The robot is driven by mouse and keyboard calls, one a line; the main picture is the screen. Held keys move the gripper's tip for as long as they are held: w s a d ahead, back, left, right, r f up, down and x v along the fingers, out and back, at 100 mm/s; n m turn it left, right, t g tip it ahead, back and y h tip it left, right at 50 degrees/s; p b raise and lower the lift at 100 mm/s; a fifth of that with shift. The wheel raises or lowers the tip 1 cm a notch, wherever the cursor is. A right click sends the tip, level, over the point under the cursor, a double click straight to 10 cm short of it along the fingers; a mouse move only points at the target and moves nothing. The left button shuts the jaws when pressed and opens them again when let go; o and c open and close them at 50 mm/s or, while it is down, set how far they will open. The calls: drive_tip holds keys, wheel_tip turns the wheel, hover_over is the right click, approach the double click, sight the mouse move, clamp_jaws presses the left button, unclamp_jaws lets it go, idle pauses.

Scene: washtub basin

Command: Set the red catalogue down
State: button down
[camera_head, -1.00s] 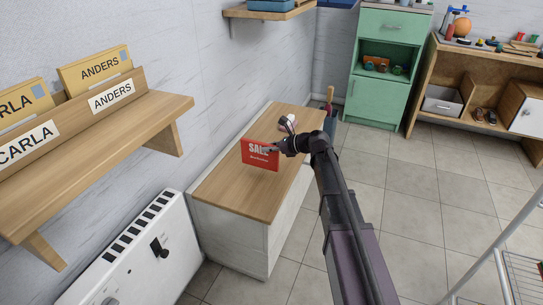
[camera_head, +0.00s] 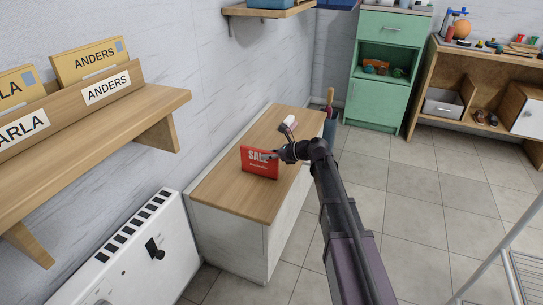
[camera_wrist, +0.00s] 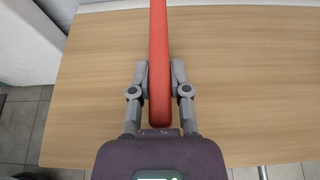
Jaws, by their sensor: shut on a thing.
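The red catalogue (camera_head: 260,165), with white "SALE" lettering on its face, is upright above or on the wooden top of a low white cabinet (camera_head: 228,190). My gripper (camera_head: 277,156) is shut on the catalogue's right edge. In the wrist view the catalogue (camera_wrist: 159,50) shows edge-on as a red strip between the two grey fingers of my gripper (camera_wrist: 160,85). The wooden top (camera_wrist: 240,70) lies behind it. I cannot tell whether the catalogue's lower edge touches the wood.
A small white object (camera_head: 289,122) is on the cabinet's far part, behind my gripper. A wall shelf with name-labelled folders (camera_head: 88,60) juts out at left. A white heater (camera_head: 135,255) stands below it. The near part of the cabinet top is clear.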

drive_tip(key=shift+f, duration=0.2)
drive_tip(key=c, duration=0.6)
unclamp_jaws()
drive_tip(key=shift+r, duration=0.1)
drive_tip(key=shift+r, duration=0.15)
drive_tip(key=shift+s+d+r+p, duration=0.1)
drive_tip(key=shift+d+r+p, duration=0.05)
drive_tip(key=shift+d+p, duration=0.15)
drive_tip(key=p+v, duration=0.4)
drive_tip(key=v, duration=0.7)
drive_tip(key=shift+s+d, duration=0.1)
